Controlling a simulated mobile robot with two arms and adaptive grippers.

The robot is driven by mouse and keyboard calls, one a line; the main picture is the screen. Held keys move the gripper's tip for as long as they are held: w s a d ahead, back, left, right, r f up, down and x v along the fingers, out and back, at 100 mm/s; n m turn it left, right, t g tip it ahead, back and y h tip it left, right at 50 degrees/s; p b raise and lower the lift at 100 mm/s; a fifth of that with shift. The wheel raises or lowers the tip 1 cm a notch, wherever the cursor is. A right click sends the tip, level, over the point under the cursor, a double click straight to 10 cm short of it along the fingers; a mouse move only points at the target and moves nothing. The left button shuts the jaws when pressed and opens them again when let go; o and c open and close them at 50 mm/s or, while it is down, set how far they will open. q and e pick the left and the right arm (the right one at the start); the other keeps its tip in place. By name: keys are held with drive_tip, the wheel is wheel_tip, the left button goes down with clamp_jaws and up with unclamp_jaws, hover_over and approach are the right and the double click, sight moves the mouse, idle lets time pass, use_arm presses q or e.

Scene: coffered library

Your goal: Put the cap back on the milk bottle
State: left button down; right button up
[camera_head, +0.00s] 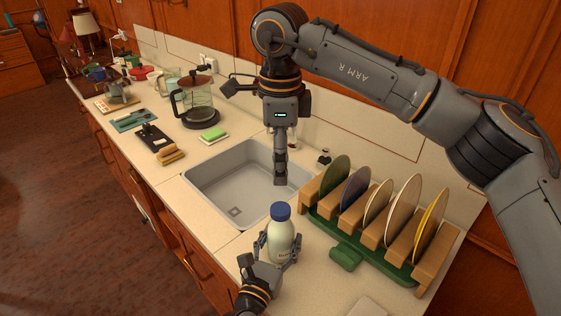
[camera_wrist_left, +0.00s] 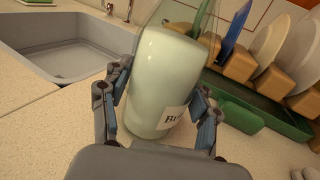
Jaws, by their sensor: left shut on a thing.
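The milk bottle (camera_head: 283,246) stands upright on the counter in front of the sink. Its blue cap (camera_head: 280,211) sits on top of its neck; I cannot tell how tightly. My left gripper (camera_head: 280,250) is shut around the bottle's body, one finger on each side. In the left wrist view the pale bottle (camera_wrist_left: 162,75) fills the space between the fingers (camera_wrist_left: 163,100), with part of its label showing and its top out of frame. My right gripper (camera_head: 280,180) points down behind the bottle, over the sink's edge, apart from the cap. Its fingers appear edge-on, so their opening is unclear.
The sink (camera_head: 232,180) lies behind and left of the bottle. A green dish rack (camera_head: 345,254) with several plates stands close on the right. A sponge (camera_head: 213,134), a glass coffee pot (camera_head: 197,101) and other kitchen things stand farther along the counter.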

use_arm(q)
drive_tip(key=shift+c, duration=1.4)
unclamp_jaws()
drive_tip(key=v, duration=1.2)
